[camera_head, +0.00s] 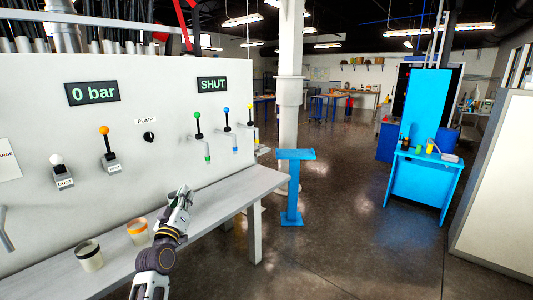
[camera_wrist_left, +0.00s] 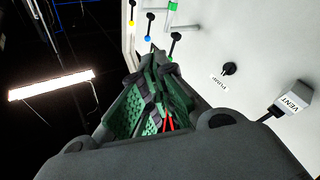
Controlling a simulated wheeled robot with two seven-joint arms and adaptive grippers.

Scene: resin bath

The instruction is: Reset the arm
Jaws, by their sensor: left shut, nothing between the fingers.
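My left arm comes up from the bottom of the head view, and its gripper (camera_head: 184,196) is above the grey bench in front of the white panel. The fingers are shut and empty. The left wrist view shows the green-padded fingers of the gripper (camera_wrist_left: 160,85) close up, pointing along the panel toward the coloured levers. My right gripper is not in view.
The white panel (camera_head: 60,130) carries a "0 bar" display (camera_head: 92,92), a "SHUT" display (camera_head: 212,84), an orange-knobbed lever (camera_head: 105,145) and several taps.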

